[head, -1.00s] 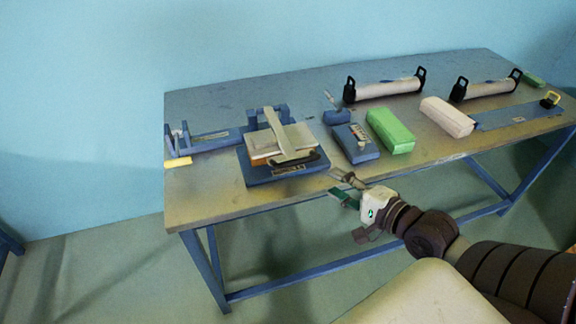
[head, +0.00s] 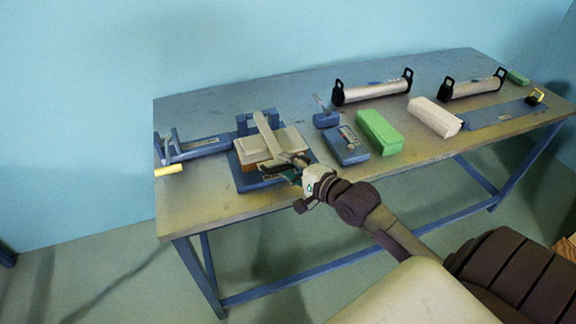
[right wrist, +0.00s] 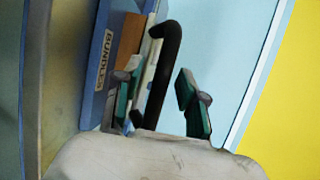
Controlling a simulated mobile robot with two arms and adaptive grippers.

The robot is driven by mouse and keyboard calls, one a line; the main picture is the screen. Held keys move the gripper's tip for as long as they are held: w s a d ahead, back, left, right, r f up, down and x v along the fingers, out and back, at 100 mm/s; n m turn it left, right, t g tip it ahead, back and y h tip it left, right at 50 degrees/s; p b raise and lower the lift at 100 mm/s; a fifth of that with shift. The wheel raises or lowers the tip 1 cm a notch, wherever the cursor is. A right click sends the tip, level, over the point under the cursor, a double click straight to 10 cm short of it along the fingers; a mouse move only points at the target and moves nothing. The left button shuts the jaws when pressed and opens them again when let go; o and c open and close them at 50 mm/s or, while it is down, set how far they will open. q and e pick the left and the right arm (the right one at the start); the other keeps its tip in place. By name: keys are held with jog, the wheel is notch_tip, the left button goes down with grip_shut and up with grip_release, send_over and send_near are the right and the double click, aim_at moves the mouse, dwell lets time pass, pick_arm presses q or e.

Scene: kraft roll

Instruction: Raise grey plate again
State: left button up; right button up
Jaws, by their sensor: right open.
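The grey plate (head: 287,138) looks pale and lies on the blue press base (head: 242,178), with a brown block or stack between them. A pale bar (head: 266,135) crosses its top. A black curved handle shows in the right wrist view (right wrist: 164,70) at the plate's front edge. My right gripper (head: 292,167) is at the press's front right. In the right wrist view its green-padded fingers (right wrist: 157,98) are open, one on each side of the handle. I cannot tell whether either finger touches it. My left gripper is not in view.
A blue holder (head: 190,148) stands left of the press, with a yellow piece (head: 168,171) at the table edge. To the right are a blue box (head: 346,146), a green block (head: 379,132) and a pale block (head: 434,116). Two rolls on black stands (head: 372,90) are behind.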

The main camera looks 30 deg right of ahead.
grip_shut()
dwell(0.5)
